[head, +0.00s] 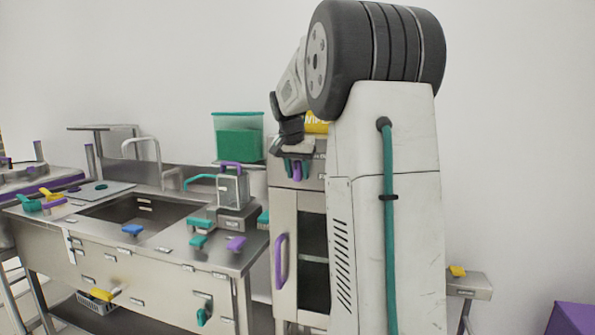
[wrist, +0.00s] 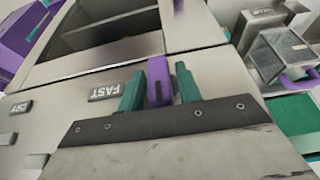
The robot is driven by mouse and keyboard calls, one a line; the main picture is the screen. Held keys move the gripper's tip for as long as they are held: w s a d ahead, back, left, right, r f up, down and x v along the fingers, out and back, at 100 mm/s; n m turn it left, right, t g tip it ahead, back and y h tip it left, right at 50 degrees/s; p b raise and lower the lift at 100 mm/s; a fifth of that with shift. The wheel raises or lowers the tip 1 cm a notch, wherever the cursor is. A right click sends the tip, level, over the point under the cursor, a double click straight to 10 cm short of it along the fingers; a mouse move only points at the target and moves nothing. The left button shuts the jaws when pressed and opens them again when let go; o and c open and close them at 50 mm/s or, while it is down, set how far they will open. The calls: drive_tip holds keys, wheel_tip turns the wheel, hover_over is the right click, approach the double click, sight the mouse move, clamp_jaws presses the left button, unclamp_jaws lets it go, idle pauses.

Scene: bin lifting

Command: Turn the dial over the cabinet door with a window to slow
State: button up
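The steel cabinet (head: 284,215) stands right of the counter. Its door has a dark window (head: 314,235) and a purple handle (head: 281,261). A purple dial (head: 297,172) sits on the panel above the door; it also shows in the wrist view (wrist: 156,68). My gripper (head: 296,170) is at this panel with its teal fingers apart, one on each side of the dial. In the wrist view my gripper (wrist: 160,88) shows a gap beside the dial. A FAST label (wrist: 104,91) is beside the dial. No slow label is readable, and the dial's exact setting is unclear.
A DRY label (wrist: 20,108) marks the same panel. A counter with a sink (head: 140,212) and several coloured knobs stands left. A teal bin (head: 237,138) is behind it. A small side table (head: 467,286) is right. My own arm hides part of the cabinet.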

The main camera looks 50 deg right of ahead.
drive_tip(key=shift+d+r+t, duration=0.15)
drive_tip(key=shift+r+t, duration=0.1)
drive_tip(key=shift+t, duration=0.15)
drive_tip(key=shift+c, duration=0.2)
drive_tip(key=t, duration=0.1)
drive_tip(key=m+t+y, duration=0.1)
drive_tip(key=t, duration=0.1)
drive_tip(key=shift+s+d, duration=0.15)
drive_tip(key=shift+s, duration=0.05)
drive_tip(key=t+y, duration=0.1)
drive_tip(key=t, duration=0.1)
drive_tip(key=m+t, duration=0.1)
drive_tip(key=t, duration=0.2)
drive_tip(key=shift+s+f+y, duration=0.1)
drive_tip(key=shift+y, duration=0.3)
drive_tip(key=o, duration=0.6)
drive_tip(key=shift+o, duration=0.7)
drive_tip(key=shift+d, duration=0.15)
drive_tip(key=shift+f, duration=0.15)
